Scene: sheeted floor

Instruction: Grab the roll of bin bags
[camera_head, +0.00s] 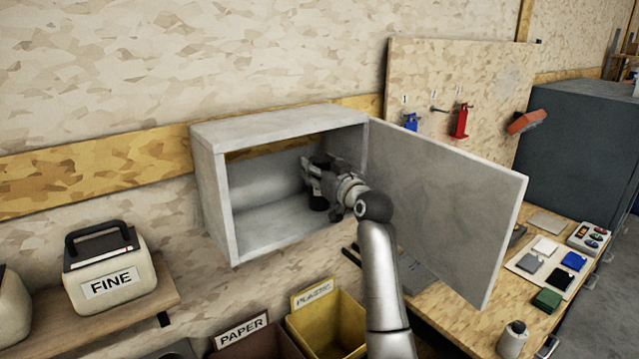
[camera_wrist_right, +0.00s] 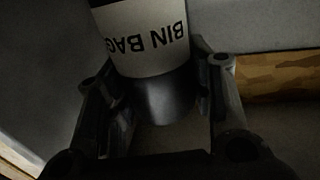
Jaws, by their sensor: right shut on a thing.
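The roll of bin bags (camera_wrist_right: 140,40) is dark with a white label reading "BIN BAG", with the rest cut off; it fills the top middle of the wrist view. My right gripper (camera_wrist_right: 157,85) has a finger on each side of its dark end and is shut on it. In the head view my right gripper (camera_head: 318,180) is inside the open grey wall cabinet (camera_head: 218,200). The roll is mostly hidden there by the gripper, and I cannot tell whether it touches the cabinet floor. My left gripper is not in view.
The cabinet door (camera_head: 450,205) stands open to the right, close beside my right arm. Below are a yellow plastic bin (camera_head: 335,325) and a paper bin (camera_head: 262,340). A workbench (camera_head: 480,325) with small items lies at right; a FINE box (camera_head: 108,270) stands on the left shelf.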

